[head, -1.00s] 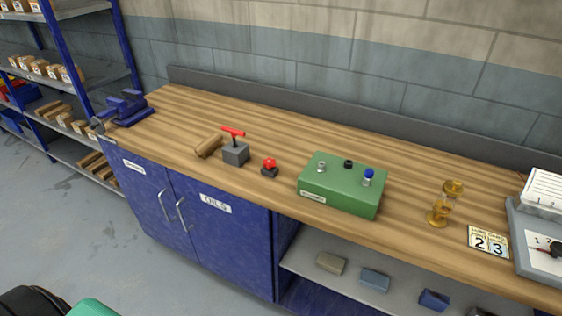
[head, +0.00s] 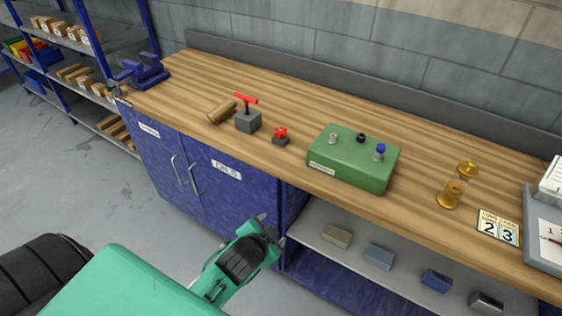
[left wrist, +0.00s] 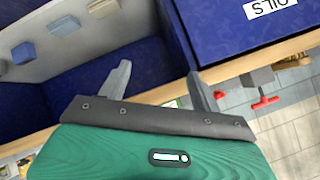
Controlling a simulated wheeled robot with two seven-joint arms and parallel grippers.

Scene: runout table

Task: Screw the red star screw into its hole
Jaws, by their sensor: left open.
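The red star screw (head: 281,132) has a red knob and stands upright on a small dark block (head: 281,141) near the bench's front edge. How deep it sits in its hole cannot be seen. In the left wrist view a bit of red (left wrist: 216,92), apparently this screw, shows beside the right finger. My left gripper (head: 272,229) is open and empty, in front of the cabinet, below and short of the bench top. Its two spread fingers (left wrist: 158,70) also show in the left wrist view. My right gripper is not in view.
A grey block with a red T-handle (head: 246,99) stands left of the screw, beside a wooden piece (head: 222,112). A green box with knobs (head: 345,170) is on the right. The bench's front edge (head: 300,179) lies between my gripper and the bench top. An open shelf (head: 312,235) is below.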

